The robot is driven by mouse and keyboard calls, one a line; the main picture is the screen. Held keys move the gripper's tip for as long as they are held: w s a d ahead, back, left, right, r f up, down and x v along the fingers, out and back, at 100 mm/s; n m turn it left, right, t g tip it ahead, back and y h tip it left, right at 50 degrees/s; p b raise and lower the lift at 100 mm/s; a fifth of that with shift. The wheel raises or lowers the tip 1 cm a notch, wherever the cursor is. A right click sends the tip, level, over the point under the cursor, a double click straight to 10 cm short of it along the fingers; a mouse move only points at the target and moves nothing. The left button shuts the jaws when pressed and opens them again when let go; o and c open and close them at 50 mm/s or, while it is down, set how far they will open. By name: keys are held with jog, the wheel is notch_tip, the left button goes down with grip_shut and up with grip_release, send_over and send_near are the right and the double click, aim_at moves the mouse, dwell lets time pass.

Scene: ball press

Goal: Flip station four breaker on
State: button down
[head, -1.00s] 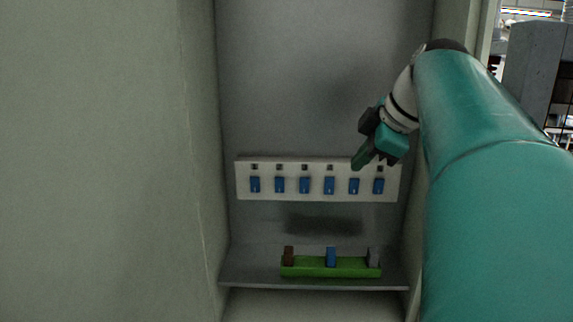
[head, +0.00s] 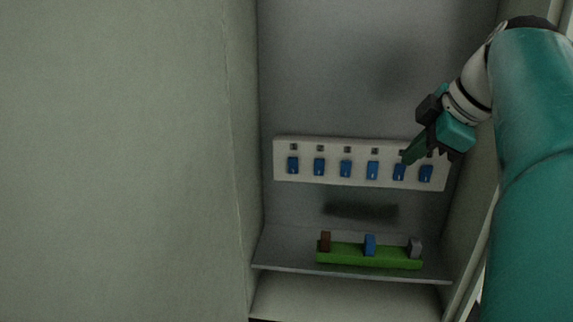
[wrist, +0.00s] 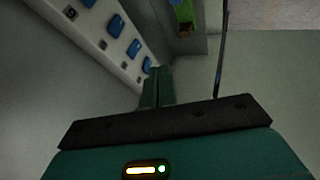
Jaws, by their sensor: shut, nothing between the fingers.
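A white breaker panel (head: 332,178) with a row of several blue switches is fixed to the back wall of a grey recess. The fourth switch from the left (head: 372,169) hangs in line with the others, with a small dark square above it. My gripper (head: 408,160) is shut and empty in front of the panel, its fingertips near the top of the fifth switch (head: 399,173). In the wrist view the shut fingers (wrist: 152,80) point along the panel (wrist: 88,38), close to a blue switch (wrist: 147,65). Contact cannot be told.
A grey shelf (head: 290,271) juts out below the panel. On it lies a green holder (head: 345,262) with a brown block (head: 326,241), a blue block (head: 370,245) and a grey block (head: 415,247). Pale walls close in the recess on both sides.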

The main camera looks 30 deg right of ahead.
aim_at(373, 171)
jog(key=x, duration=0.4)
jog(key=w+d+x, duration=0.1)
jog(key=x, duration=0.3)
jog(key=d+r+x, duration=0.1)
jog(key=x, duration=0.3)
jog(key=shift+w, duration=0.35)
jog(key=shift+w+d, duration=0.2)
jog(key=shift+w, duration=0.05)
